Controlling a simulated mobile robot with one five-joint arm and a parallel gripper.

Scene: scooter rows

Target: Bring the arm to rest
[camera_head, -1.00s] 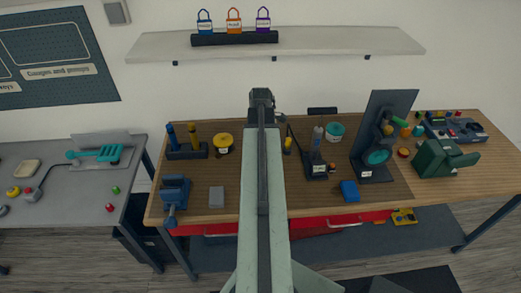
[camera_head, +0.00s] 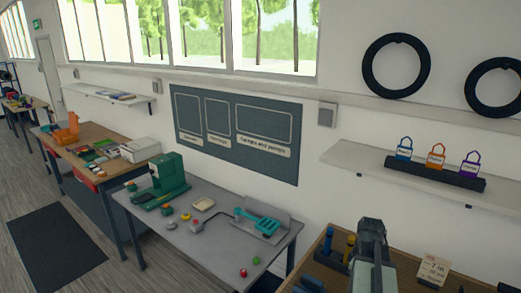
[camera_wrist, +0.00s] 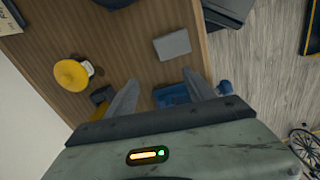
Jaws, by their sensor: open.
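My arm rises from the bottom right of the head view, over the near wooden bench. In the wrist view my gripper (camera_wrist: 158,92) points down over that bench. Its two fingers are spread apart with nothing between them. A blue vise (camera_wrist: 172,95) shows partly behind the right finger. A grey block (camera_wrist: 172,45) lies on the bench just beyond the fingertips. A yellow round item (camera_wrist: 72,74) stands to the left of the fingers. Whether the fingers touch anything is not clear, but they look clear above the bench.
A grey table (camera_head: 225,205) holds a green machine (camera_head: 162,180) and a teal tool (camera_head: 258,220). A wooden bench (camera_head: 95,148) stands farther left. A shelf (camera_head: 400,175) carries a black rack with three padlocks (camera_head: 437,156). Floor is open at left around a dark mat (camera_head: 50,245).

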